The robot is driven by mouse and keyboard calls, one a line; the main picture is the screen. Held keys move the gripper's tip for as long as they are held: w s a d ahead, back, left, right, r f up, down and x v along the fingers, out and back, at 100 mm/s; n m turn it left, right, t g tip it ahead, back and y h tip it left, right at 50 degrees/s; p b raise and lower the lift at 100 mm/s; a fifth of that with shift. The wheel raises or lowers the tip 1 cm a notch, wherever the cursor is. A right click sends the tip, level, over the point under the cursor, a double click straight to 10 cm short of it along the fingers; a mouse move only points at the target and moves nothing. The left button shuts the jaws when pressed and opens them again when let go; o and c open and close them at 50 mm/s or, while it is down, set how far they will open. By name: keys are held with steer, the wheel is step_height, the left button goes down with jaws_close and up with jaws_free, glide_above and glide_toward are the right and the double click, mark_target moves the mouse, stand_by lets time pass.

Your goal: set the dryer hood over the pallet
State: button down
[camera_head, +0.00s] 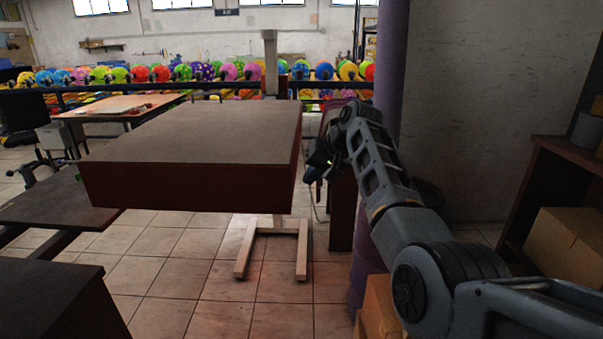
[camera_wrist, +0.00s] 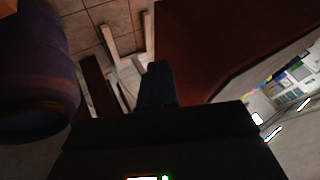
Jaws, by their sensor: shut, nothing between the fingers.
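The dryer hood (camera_head: 200,140) is a large flat dark red-brown box, held level on a pale post with a floor stand (camera_head: 270,240). A dark flat board (camera_head: 58,208), which looks like the pallet, is at the left in the head view. The hood's left end hides part of it; I cannot tell how far it reaches beneath. My gripper (camera_head: 312,178) is at the hood's right side, shut and empty. In the wrist view the closed fingers (camera_wrist: 158,85) are beside the hood's dark red side (camera_wrist: 215,45). Whether they touch it is unclear.
A purple pillar (camera_head: 385,120) stands close behind my arm. Shelves with a cardboard box (camera_head: 562,250) are at the right. Tiled floor is clear in front of the stand.

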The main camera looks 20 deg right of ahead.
steer(key=shift+w+a+r, duration=0.1)
steer(key=shift+w+a, duration=0.1)
steer(key=shift+a, duration=0.45)
steer(key=shift+w+a, duration=0.2)
steer(key=shift+a, duration=0.4)
steer(key=shift+a, duration=0.1)
